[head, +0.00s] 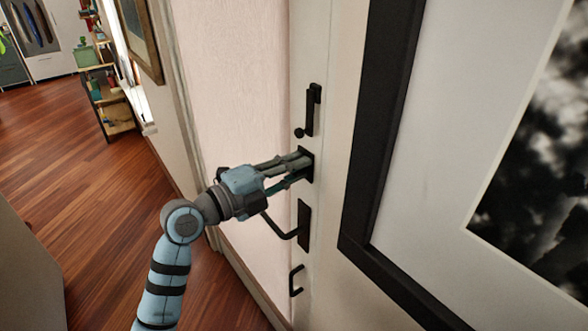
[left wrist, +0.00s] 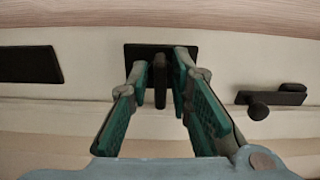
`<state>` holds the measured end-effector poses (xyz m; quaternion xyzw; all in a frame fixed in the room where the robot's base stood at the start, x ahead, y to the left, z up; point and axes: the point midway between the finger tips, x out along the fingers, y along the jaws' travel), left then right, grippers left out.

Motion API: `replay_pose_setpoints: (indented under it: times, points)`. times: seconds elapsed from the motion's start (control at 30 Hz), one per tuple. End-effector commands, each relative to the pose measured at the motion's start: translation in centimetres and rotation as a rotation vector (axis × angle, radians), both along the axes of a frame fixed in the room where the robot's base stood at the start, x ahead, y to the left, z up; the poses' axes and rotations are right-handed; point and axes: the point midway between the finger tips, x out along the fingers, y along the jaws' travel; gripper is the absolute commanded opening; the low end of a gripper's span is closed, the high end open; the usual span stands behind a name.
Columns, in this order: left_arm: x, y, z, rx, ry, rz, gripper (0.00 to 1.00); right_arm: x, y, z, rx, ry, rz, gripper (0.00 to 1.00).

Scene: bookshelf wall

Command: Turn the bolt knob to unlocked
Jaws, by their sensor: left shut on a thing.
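The bolt knob (left wrist: 160,82) is a narrow dark turn piece on a black square plate (left wrist: 133,52) on the door edge. In the head view only part of the plate (head: 308,169) shows, and the fingers hide the knob. My left gripper (head: 302,162) reaches the plate from the left. In the left wrist view its two green-grey fingers (left wrist: 167,75) stand on either side of the knob, shut on it. The knob looks lengthwise along the picture's vertical; its exact angle is hard to tell. My right gripper is in neither view.
A black latch with a round knob (head: 312,112) is above the plate. A black lever handle (head: 304,225) is just below my gripper, and a small pull (head: 293,281) is lower. A black picture frame (head: 380,130) is to the right. Open wooden floor (head: 75,170) lies left.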

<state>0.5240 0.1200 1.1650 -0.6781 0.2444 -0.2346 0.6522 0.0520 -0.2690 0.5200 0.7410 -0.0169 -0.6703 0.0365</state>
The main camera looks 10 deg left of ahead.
Motion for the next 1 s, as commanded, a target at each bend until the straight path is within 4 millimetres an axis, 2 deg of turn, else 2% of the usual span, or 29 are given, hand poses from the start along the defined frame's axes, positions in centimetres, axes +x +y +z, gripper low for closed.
replay_pose_setpoints:
  times: [0.5, 1.0]
  points:
    - [0.0, 0.0, 0.1, -0.282, 0.231, 0.0, 0.0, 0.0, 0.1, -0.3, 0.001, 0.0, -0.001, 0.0]
    - [0.0, 0.0, 0.1, -0.649, 0.537, 0.002, 0.0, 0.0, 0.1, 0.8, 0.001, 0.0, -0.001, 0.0]
